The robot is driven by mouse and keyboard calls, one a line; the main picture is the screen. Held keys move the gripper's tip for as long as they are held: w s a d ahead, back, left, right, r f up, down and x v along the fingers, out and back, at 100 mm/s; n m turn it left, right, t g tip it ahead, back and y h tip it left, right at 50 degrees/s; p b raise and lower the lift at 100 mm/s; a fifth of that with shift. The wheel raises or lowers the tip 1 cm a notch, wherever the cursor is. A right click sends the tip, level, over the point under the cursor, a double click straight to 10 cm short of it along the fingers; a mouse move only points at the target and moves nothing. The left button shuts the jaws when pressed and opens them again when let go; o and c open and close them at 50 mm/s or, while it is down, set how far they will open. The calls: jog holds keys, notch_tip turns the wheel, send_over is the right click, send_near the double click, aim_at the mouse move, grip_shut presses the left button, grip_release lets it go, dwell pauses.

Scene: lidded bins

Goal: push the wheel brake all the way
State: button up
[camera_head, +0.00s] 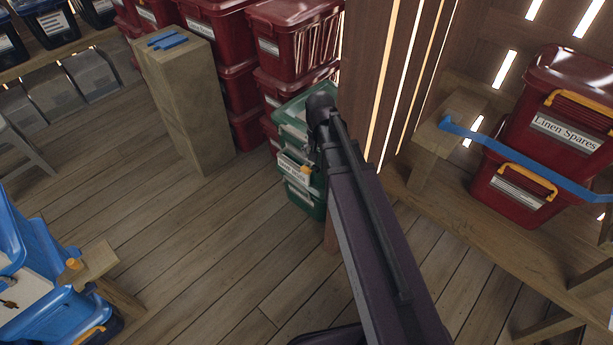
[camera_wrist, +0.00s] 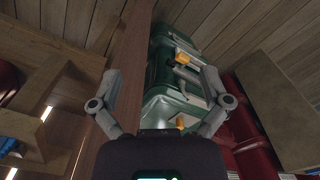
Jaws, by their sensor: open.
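I cannot make out a wheel brake or a wheel in either view. My gripper (camera_wrist: 160,78) is open in the wrist view, its two fingers spread wide with nothing held between them. It faces a stack of green lidded bins (camera_wrist: 166,50) with orange latches (camera_wrist: 182,58). In the head view my arm reaches up the middle and covers part of the green bins (camera_head: 291,117). The fingers are hidden or too small to tell there.
A wooden post (camera_head: 362,80) stands close beside the green bins. Red bins (camera_head: 222,22) are stacked behind. A wooden pedestal (camera_head: 190,100) stands to the left. Blue bins (camera_head: 35,250) are at lower left. A shelf with strapped red bins (camera_head: 560,130) is at right. The plank floor (camera_head: 210,240) is clear.

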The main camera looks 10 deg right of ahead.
aim_at(306, 168)
jog(key=w+f+m+b, duration=0.3)
jog(key=w+f+b, duration=0.3)
jog(key=w, duration=0.3)
jog(key=w+f+m+b, duration=0.4)
jog(key=w+f, duration=0.3)
jog(key=w, duration=0.2)
jog(key=shift+w+f+b, duration=0.15)
jog(key=shift+w+b, duration=0.25)
jog(key=shift+b, duration=0.45)
jog(key=shift+f, duration=0.1)
notch_tip(306, 168, down, 14)
jog(key=b, duration=1.3)
jog(key=shift+a+r+b, duration=0.1)
jog(key=shift+r+b, duration=0.15)
jog(key=shift+b, duration=0.1)
jog(key=c, duration=1.2)
